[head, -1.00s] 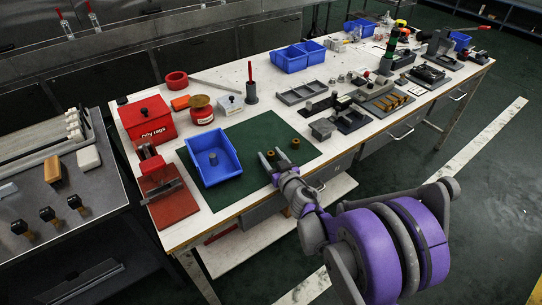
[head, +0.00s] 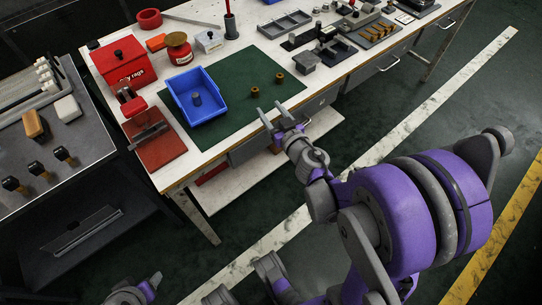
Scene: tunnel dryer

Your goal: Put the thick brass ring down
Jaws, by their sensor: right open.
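Two small brass rings stand apart on the green mat (head: 222,122): one nearer the blue bin (head: 255,92) and one to its right (head: 279,78). I cannot tell for sure from their size which is the thick one. My right gripper (head: 276,114) is open and empty at the mat's front edge, its fingers pointing at the rings but clear of both.
A blue bin (head: 174,89) with a small grey piece (head: 197,99) inside stands on the mat's left. A red rag box (head: 122,65) and a red-based fixture (head: 160,150) are further left. Grey fixtures (head: 304,61) stand to the right. The mat's middle is clear.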

